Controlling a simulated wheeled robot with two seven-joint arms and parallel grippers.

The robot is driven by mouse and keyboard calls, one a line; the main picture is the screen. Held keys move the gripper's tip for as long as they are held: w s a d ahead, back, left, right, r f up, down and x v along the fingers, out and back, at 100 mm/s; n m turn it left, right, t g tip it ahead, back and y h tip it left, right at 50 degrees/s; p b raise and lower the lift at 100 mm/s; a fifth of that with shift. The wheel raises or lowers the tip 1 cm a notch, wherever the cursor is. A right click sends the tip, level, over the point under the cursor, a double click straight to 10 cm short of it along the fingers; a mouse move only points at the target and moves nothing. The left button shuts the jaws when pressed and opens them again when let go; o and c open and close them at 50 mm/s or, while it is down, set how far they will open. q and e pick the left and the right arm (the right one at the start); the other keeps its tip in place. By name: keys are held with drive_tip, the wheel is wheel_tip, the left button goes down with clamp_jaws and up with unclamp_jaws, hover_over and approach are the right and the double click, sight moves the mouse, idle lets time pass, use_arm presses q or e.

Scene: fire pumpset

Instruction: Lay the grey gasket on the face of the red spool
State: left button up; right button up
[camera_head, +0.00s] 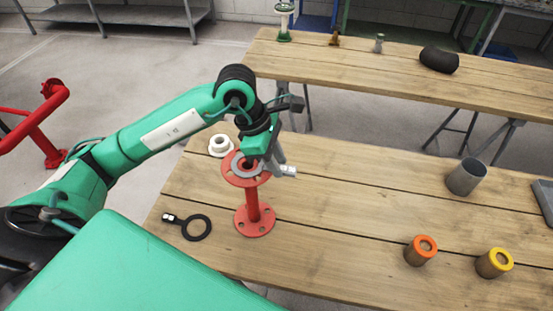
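The red spool (253,199) stands upright on the near wooden table, with a round flange at its top and another at its foot. The grey gasket (239,164) is a flat ring over the spool's top face; I cannot tell whether it touches the face or hovers just above. Its handle has a pale end (288,171) pointing right. My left gripper (277,168) comes down at the right of the top flange, with its fingers around the handle, seemingly shut on it. The fingers partly hide the handle. My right gripper is not in view.
A black ring with a handle (196,227) lies left of the spool, and a white flanged part (220,146) stands behind it. Orange-topped (421,250) and yellow-topped (495,262) cylinders and a grey cup (466,177) stand at right. The table between is clear.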

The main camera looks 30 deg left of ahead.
use_arm(q)
drive_tip(key=o, duration=0.4)
drive_tip(key=b+v, duration=0.3)
drive_tip(key=v, duration=1)
drive_tip(key=shift+a+r, duration=0.2)
drive_tip(key=shift+r, duration=0.15)
drive_tip(key=shift+s+f, duration=0.1)
drive_tip(key=shift+s, duration=0.05)
